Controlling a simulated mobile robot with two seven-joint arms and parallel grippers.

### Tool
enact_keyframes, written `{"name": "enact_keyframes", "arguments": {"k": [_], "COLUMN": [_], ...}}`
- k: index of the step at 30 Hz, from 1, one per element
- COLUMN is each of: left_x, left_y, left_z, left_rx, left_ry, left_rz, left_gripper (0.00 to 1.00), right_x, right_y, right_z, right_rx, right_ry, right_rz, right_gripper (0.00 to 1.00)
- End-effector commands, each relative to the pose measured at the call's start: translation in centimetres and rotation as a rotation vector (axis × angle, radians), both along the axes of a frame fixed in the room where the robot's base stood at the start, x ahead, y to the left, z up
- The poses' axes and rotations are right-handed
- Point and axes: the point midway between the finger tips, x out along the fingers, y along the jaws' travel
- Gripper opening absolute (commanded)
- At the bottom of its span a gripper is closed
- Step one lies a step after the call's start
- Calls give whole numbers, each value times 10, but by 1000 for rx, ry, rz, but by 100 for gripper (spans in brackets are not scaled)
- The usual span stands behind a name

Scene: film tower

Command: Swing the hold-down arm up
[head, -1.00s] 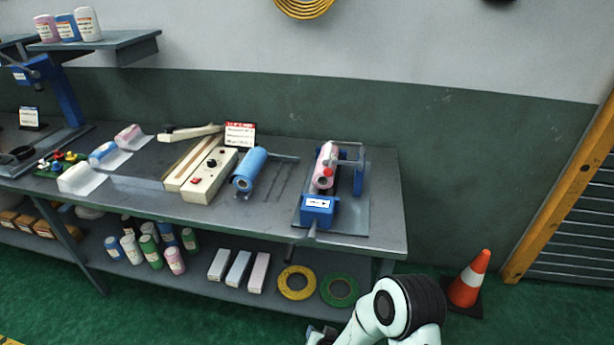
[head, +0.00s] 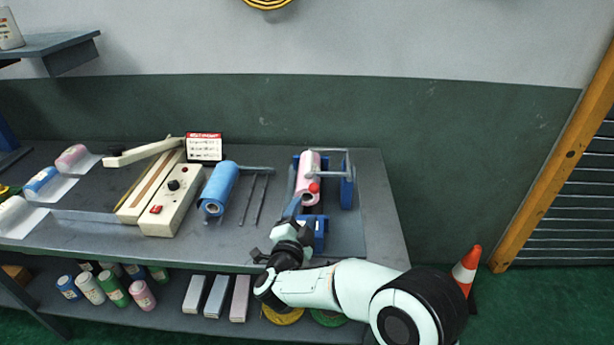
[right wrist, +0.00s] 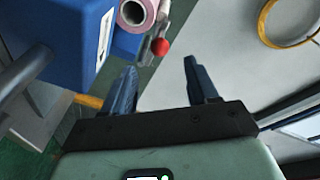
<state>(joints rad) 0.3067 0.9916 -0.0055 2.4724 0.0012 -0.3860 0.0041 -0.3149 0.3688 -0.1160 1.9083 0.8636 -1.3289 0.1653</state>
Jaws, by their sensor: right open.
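The hold-down arm (head: 347,163) is a grey metal frame on a blue fixture (head: 346,192) that carries a pink film roll (head: 308,172). A red ball knob (head: 314,187) sits at the roll's near end. In the right wrist view the red knob (right wrist: 160,46) shows just beyond and between the fingertips, beside the pink roll's hollow end (right wrist: 133,12). My right gripper (right wrist: 160,68) is open and empty, apart from the knob. In the head view it reaches over the bench front edge, partly covering the fixture's front. My left gripper is not in view.
A blue roll (head: 219,187) and thin rods lie left of the fixture, beside a cream sealer (head: 172,200) with its lever raised. A red-and-white sign (head: 204,147) stands behind. The bench top (head: 384,220) right of the fixture is clear. A cone (head: 466,268) stands right.

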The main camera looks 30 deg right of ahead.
Motion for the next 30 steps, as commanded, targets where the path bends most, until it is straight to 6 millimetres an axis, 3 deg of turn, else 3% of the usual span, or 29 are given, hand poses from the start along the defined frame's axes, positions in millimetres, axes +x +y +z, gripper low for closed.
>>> {"name": "enact_keyframes", "arguments": {"k": [5, 18, 30], "left_x": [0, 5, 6], "left_y": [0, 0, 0], "left_z": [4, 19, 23], "left_rx": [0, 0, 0], "left_ry": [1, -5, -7], "left_rz": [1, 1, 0], "left_gripper": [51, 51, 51], "right_x": [15, 80, 98], "right_y": [-14, -74, -89], "right_z": [1, 0, -1], "right_rx": [-2, -4, -2], "right_ry": [-1, 1, 1], "right_rz": [-2, -1, 1], "right_gripper": [58, 58, 58]}}
